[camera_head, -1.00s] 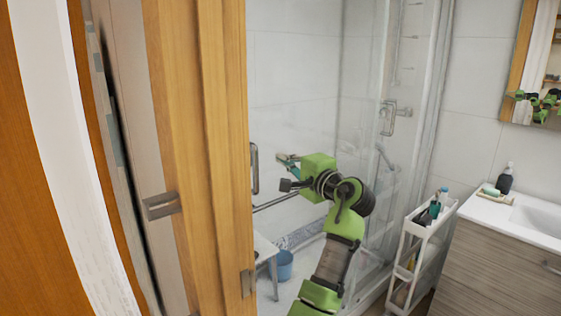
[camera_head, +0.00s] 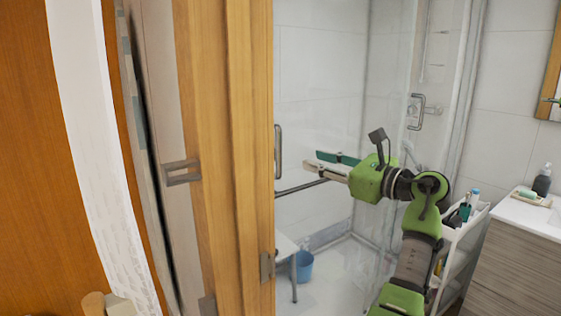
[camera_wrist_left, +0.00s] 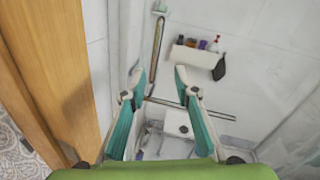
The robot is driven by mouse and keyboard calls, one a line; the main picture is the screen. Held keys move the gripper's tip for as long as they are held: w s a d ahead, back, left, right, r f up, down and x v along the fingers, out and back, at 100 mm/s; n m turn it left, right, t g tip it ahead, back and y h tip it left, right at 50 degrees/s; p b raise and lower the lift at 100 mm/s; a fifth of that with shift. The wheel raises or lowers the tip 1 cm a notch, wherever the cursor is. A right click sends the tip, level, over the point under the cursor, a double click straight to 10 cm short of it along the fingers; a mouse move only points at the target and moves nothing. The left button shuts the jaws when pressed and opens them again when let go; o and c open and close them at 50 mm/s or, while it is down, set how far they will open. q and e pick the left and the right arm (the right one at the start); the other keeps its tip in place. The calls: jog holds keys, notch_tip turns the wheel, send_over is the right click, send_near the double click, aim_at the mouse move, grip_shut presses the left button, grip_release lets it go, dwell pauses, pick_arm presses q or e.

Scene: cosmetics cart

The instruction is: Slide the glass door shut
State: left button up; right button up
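The shower's clear glass (camera_head: 392,70) fills the middle of the head view. One metal handle (camera_head: 416,112) is on the glass to the right. Another upright handle (camera_head: 278,152) stands just beside the wooden frame. The glass edges are faint, so I cannot tell exactly how far the door stands open. My left gripper (camera_head: 308,164) is open and empty, its fingers pointing left towards the handle by the frame, apart from it in the picture. In the left wrist view the gripper (camera_wrist_left: 160,78) has its two teal-lined fingers spread, with nothing between them. My right gripper is not in view.
The wooden door frame (camera_head: 246,120) blocks the left side. A narrow white cart (camera_head: 458,240) with bottles stands right, beside the sink cabinet (camera_head: 520,270). A blue bucket (camera_head: 304,265) is on the shower floor. The wrist view shows a wall shelf (camera_wrist_left: 194,57).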

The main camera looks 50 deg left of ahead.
aim_at(281, 151)
pick_arm(q)
jog(key=a+p, duration=0.1)
jog(key=a, duration=0.3)
jog(key=s+a+m+p, duration=0.1)
jog(key=a, duration=0.3)
jog(key=a+m, duration=0.1)
jog(key=a, duration=0.3)
jog(key=shift+s+g+p, duration=0.3)
jog(key=shift+s+p, duration=0.1)
jog(key=shift+a+f, duration=0.1)
jog(key=shift+a, duration=0.4)
grip_shut()
jog(key=shift+s, duration=0.1)
